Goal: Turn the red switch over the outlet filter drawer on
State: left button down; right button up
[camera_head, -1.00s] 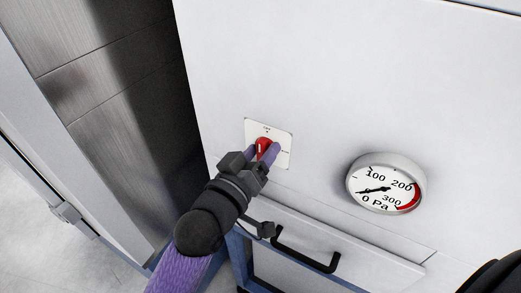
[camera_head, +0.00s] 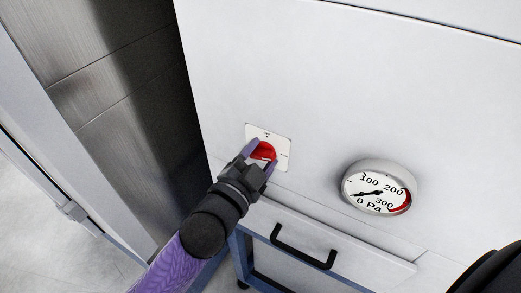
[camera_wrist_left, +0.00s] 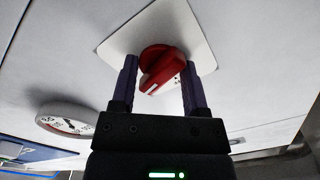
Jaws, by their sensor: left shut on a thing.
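The red switch (camera_head: 264,150) is a round rotary knob with a white pointer line, on a square white plate (camera_head: 283,142) on the cabinet front. My left gripper (camera_head: 260,160) is shut on the knob, one purple finger on each side. In the left wrist view the knob (camera_wrist_left: 161,62) sits between the two fingers (camera_wrist_left: 160,85), and its white mark slants. The plate's small print is too small to read. The outlet filter drawer (camera_head: 345,243) with a black handle (camera_head: 303,250) is below the switch. My right gripper is not in view.
A round pressure gauge (camera_head: 377,188) sticks out of the cabinet front (camera_head: 360,90) right of the switch, its needle low on the scale. A dark gap and a metal-panelled wall (camera_head: 110,110) lie left of the cabinet. The cabinet front above the switch is clear.

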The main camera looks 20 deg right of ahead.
aim_at(260, 158)
pick_arm(q)
jog(key=m, duration=0.2)
jog(key=shift+m, duration=0.4)
grip_release()
jog(key=p+v, duration=0.3)
jog(key=v, duration=0.2)
jog(key=shift+s+a+r, duration=0.1)
jog(key=shift+s+a, duration=0.05)
jog(key=shift+a, duration=0.05)
jog(key=shift+s+a, duration=0.15)
jog(key=shift+a, duration=0.1)
